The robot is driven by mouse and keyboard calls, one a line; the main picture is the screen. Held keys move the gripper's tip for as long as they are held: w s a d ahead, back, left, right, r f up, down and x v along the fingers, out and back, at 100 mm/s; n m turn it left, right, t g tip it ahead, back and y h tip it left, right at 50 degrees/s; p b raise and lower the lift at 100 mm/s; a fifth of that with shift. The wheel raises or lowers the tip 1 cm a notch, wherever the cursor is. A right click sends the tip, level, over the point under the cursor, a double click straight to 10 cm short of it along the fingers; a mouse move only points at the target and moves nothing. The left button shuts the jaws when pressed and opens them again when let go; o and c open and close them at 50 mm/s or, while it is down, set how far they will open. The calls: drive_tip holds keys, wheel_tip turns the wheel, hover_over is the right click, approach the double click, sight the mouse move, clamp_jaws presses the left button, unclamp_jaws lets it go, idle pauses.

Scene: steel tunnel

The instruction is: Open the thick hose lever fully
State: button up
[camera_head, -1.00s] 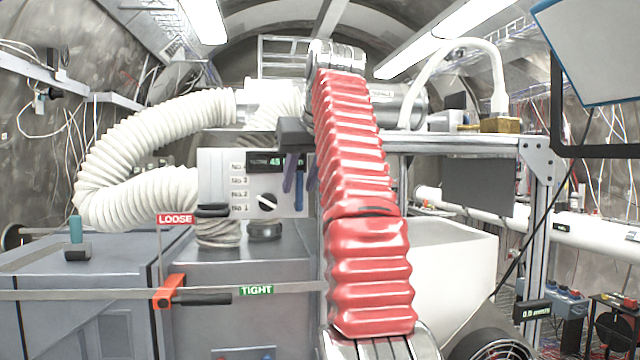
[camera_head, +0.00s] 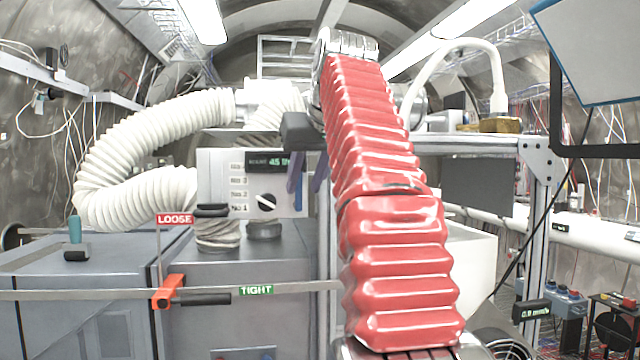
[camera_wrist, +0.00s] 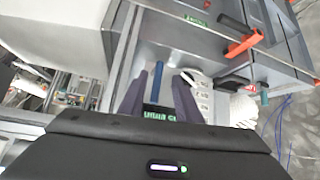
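My gripper (camera_head: 306,190) is at the right edge of the control panel, partly hidden by my red-sleeved arm. Its two purple fingers stand apart in the wrist view (camera_wrist: 160,84). A slim blue upright handle (camera_wrist: 157,82) shows between them; I cannot tell if they touch it. It also shows beside the panel in the head view (camera_head: 299,192). A thick white ribbed hose (camera_head: 150,115) curves left of the panel. A black lever (camera_head: 213,210) sits under the panel's left corner. No label marks which lever belongs to the thick hose.
The panel (camera_head: 225,185) has a black knob (camera_head: 266,202) and a green display. A metal frame post (camera_head: 537,230) stands right.

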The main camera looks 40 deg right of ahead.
drive_tip(key=s+a, duration=0.2)
drive_tip(key=s, duration=0.6)
drive_tip(key=shift+a, duration=0.4)
drive_tip(key=shift+w, duration=0.1)
drive_tip(key=w+d+f+m, duration=0.2)
drive_tip(key=w+d+f, duration=0.1)
drive_tip(key=f, duration=0.5)
drive_tip(key=a+f+g, duration=0.2)
drive_tip(key=a+f, duration=0.3)
drive_tip(key=f, duration=0.7)
drive_tip(key=s+a+f+n+y, duration=0.1)
drive_tip(key=s+a+f+n, duration=0.1)
drive_tip(key=s+a+f, duration=0.3)
drive_tip(key=s+a+f+n+y, duration=0.1)
drive_tip(key=s+a+f, duration=0.4)
drive_tip(key=a+f, duration=0.4)
drive_tip(key=s+a+f+n+g+y, duration=0.1)
drive_tip(key=s+a+f+n, duration=0.1)
drive_tip(key=s+a+f, duration=0.3)
drive_tip(key=shift+a+f+n, duration=0.3)
drive_tip(key=shift+a+f, duration=1.2)
drive_tip(key=shift+f, duration=1.4)
